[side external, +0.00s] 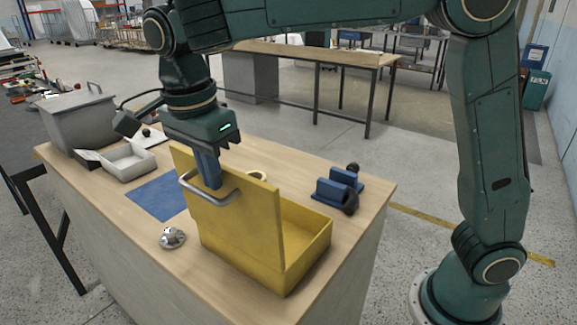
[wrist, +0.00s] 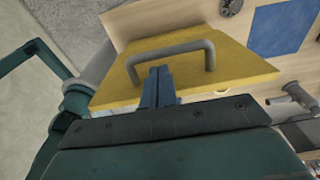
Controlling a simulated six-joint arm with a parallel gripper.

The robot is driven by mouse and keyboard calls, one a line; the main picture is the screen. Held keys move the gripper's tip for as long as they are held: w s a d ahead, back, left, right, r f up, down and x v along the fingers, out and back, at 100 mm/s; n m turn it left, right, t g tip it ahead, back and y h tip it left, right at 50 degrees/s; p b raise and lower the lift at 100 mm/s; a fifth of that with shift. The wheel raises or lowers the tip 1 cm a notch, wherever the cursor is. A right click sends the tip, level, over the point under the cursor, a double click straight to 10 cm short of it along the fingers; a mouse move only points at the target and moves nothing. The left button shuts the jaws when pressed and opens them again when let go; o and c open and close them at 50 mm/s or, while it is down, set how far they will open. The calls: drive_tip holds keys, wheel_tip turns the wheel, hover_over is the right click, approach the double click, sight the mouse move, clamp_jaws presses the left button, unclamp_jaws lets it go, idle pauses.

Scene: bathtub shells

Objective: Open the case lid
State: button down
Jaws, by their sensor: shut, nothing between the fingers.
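A yellow case (side external: 300,240) stands on the wooden table. Its lid (side external: 240,222) is raised to about upright, and the case's inside shows in the side view. A grey bar handle (side external: 222,200) is on the lid's outer face. My gripper (side external: 211,186) points down at the lid's top edge, with its blue fingers shut and behind or inside the handle loop. In the wrist view the lid (wrist: 225,65) fills the middle, and the fingers (wrist: 158,72) reach up beside the handle (wrist: 190,46). Nothing shows between the fingers. I cannot tell whether they touch the handle.
A blue mat (side external: 158,197) and a small metal part (side external: 172,238) lie left of the case. A blue fixture (side external: 338,188) stands to its right. A grey open box (side external: 128,163) and a large grey bin (side external: 80,118) are at the table's back left.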

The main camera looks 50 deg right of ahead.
drive_tip(key=shift+d+f+y, duration=0.75)
drive_tip(key=shift+d+f, duration=0.7)
drive_tip(key=shift+d, duration=2.9)
drive_tip(key=shift+d+f+y, duration=0.75)
drive_tip(key=shift+d+f, duration=0.65)
drive_tip(key=shift+d, duration=2.95)
drive_tip(key=shift+d+r, duration=0.65)
drive_tip(key=shift+r, duration=4.3)
drive_tip(key=shift+s+a+n+t, duration=1.3)
drive_tip(key=shift+s+a+n, duration=0.25)
drive_tip(key=shift+s+n, duration=2.95)
drive_tip(key=s+d+f+n+t+h, duration=0.1)
drive_tip(key=s+d+f+n, duration=0.1)
drive_tip(key=s+n, duration=0.2)
drive_tip(key=s+d+f+n+t, duration=0.2)
drive_tip(key=s+f+n, duration=0.1)
drive_tip(key=s+n, duration=0.2)
drive_tip(key=shift+s+h, duration=0.4)
drive_tip(key=shift+s, duration=0.2)
